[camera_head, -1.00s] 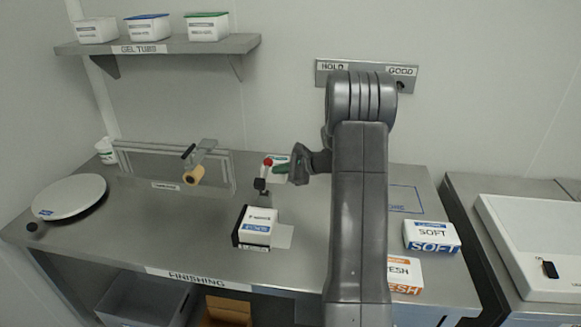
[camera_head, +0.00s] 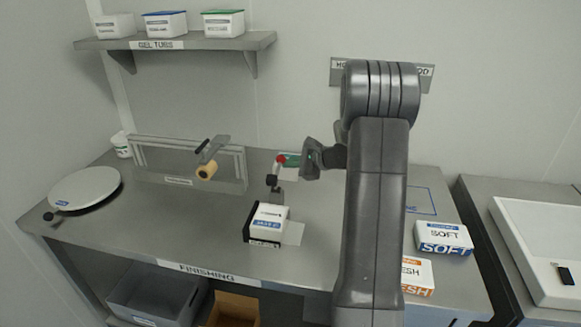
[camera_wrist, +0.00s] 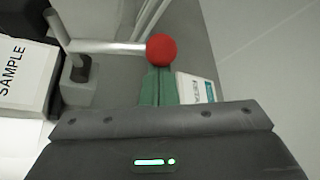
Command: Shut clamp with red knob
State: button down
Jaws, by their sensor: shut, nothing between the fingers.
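The clamp's red knob (camera_head: 281,159) is at the end of its bar in the head view, above the bench. The knob also shows large in the wrist view (camera_wrist: 161,49), on a pale bar running left to the grey clamp body (camera_wrist: 78,75). My gripper (camera_head: 292,161) is shut and empty, with its green fingers (camera_wrist: 158,86) together. The fingertips are right at the knob; I cannot tell whether they touch it. A white box marked SAMPLE (camera_wrist: 22,75) lies beside the clamp; in the head view the white box (camera_head: 268,222) is in front of it.
A round white plate (camera_head: 85,188) is at the bench's left. A frame with a tan roll (camera_head: 206,171) stands behind. A SOFT box (camera_head: 443,238) and an orange-marked box (camera_head: 417,276) lie right.

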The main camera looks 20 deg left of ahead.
jog(key=shift+s+r+n+b, duration=0.15)
jog(key=shift+n+b, duration=0.15)
jog(key=shift+b, duration=1)
jog(key=s+d+r+n+t+y+b, duration=0.1)
jog(key=s+n+b, duration=0.3)
jog(key=b, duration=1.4)
jog(key=s+d+r+n+t+y+b, duration=0.1)
jog(key=s+n+t+y+b, duration=0.2)
jog(key=b, duration=1.5)
jog(key=s+n+y, duration=0.1)
jog(key=s+n, duration=0.1)
jog(key=shift+d+r+n, duration=0.15)
jog(key=shift+r+n, duration=0.15)
jog(key=shift+n, duration=0.1)
jog(key=shift+s+r+y, duration=0.1)
jog(key=shift+r+y, duration=0.05)
jog(key=shift+y, duration=0.15)
